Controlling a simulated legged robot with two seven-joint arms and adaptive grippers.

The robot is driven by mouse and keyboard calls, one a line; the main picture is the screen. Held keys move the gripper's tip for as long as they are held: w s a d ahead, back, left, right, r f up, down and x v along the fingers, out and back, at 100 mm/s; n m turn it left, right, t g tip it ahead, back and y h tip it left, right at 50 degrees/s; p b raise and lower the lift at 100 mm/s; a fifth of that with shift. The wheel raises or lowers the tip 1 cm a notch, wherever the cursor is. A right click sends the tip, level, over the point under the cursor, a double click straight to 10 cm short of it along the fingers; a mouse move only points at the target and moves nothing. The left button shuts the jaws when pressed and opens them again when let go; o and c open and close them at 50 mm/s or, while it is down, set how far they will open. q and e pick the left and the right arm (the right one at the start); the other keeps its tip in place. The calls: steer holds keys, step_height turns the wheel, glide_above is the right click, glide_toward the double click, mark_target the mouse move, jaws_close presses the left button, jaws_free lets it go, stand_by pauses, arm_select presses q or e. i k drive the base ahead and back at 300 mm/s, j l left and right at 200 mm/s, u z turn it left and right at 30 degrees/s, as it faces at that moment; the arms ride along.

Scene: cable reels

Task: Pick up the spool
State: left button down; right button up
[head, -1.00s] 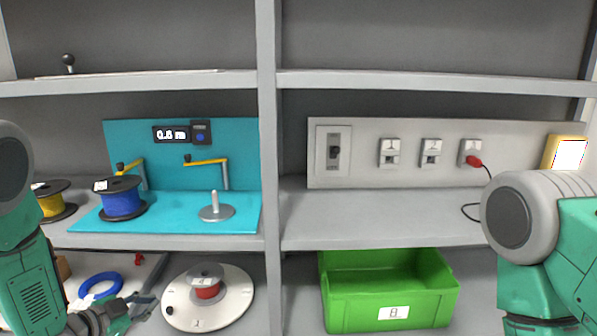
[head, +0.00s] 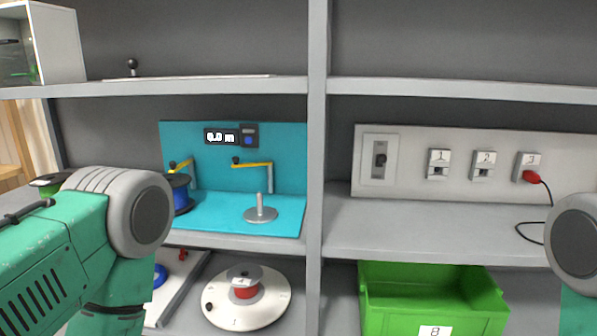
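A blue spool (head: 182,194) with dark flanges stands on the teal winding station (head: 225,214); my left arm covers its left part. A red spool (head: 243,284) with a grey top sits on a round white turntable (head: 217,313) on the lower level. At the far left, a dark-rimmed round thing with green (head: 48,180), perhaps another spool, is partly hidden by my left arm. My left arm crosses the left side, and its gripper is not visible. Only a joint of my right arm shows at the right edge, and its gripper is out of view.
The winding station has an empty metal post (head: 260,210), yellow cranks (head: 252,164) and a display. A green bin (head: 430,310) stands below the shelf. A red plug (head: 531,177) with a black cable is in the grey socket panel. A grey upright (head: 317,150) divides the shelves.

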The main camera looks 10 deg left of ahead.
mark_target(49, 185)
steer(key=u, duration=1.65)
steer(key=i+j+z, duration=0.1)
steer(key=z, duration=0.3)
steer(key=j+z, duration=0.45)
steer(key=i+j+z, duration=0.1)
steer(key=z, duration=0.3)
steer(key=j+z, duration=0.4)
steer(key=k+l, duration=0.05)
steer(key=l, duration=0.05)
